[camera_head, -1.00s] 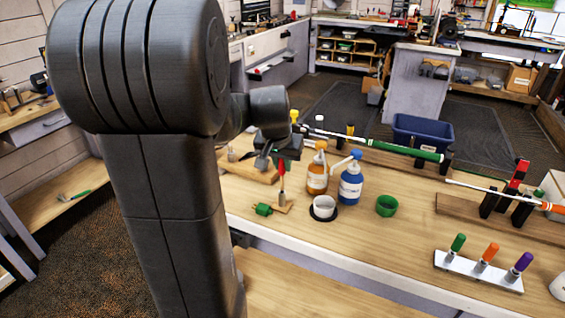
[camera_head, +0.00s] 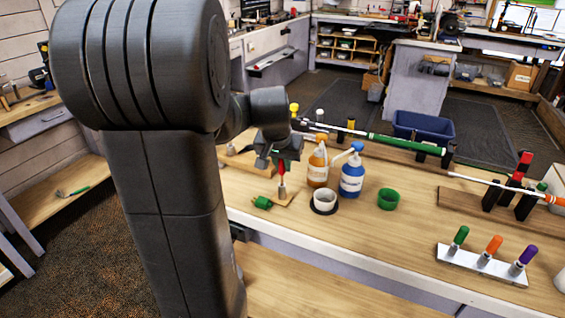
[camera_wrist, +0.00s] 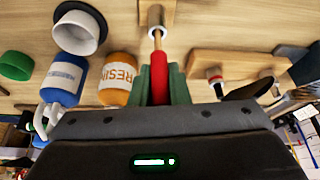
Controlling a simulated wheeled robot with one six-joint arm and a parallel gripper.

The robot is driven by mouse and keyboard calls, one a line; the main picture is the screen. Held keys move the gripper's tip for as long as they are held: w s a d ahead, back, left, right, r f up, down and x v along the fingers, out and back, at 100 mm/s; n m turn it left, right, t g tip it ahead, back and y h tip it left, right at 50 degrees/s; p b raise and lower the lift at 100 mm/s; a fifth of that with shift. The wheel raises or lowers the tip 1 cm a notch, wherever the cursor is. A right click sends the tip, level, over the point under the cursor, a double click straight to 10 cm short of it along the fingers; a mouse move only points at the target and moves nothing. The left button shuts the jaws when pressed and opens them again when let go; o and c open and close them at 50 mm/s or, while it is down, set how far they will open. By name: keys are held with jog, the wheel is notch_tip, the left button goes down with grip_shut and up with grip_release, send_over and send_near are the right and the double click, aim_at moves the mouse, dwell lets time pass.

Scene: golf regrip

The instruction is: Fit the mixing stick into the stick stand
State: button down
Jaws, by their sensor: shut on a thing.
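The mixing stick has a red handle (camera_wrist: 158,76) and a thin wooden shaft (camera_wrist: 158,40). My gripper (camera_wrist: 160,88) is shut on the red handle, between its green fingers. In the head view the gripper (camera_head: 282,160) is low over the bench, with a little of the red stick (camera_head: 282,168) below it. The stick stand is a short metal tube (camera_wrist: 157,16) on a small wooden base (camera_wrist: 186,12). It also shows in the head view (camera_head: 283,192), right under the stick. The shaft's end is at the tube's mouth; how deep it sits I cannot tell.
An orange bottle (camera_head: 317,170), a blue bottle (camera_head: 351,178) and a white cup (camera_head: 325,200) stand right of the stand. A green plug-like piece (camera_head: 262,202) lies left of it. A green ring (camera_head: 388,199) and a marker rack (camera_head: 480,264) are farther right, with clear bench between.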

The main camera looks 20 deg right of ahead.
jog(key=shift+f, duration=0.3)
jog(key=c, duration=1.3)
grip_release()
jog(key=shift+r, duration=0.1)
jog(key=v, duration=1.3)
jog(key=shift+r, duration=0.35)
jog(key=shift+s+f, duration=0.1)
jog(key=shift+f, duration=0.1)
jog(key=x, duration=1.3)
jog(key=shift+f, duration=0.2)
jog(key=shift+r, duration=0.3)
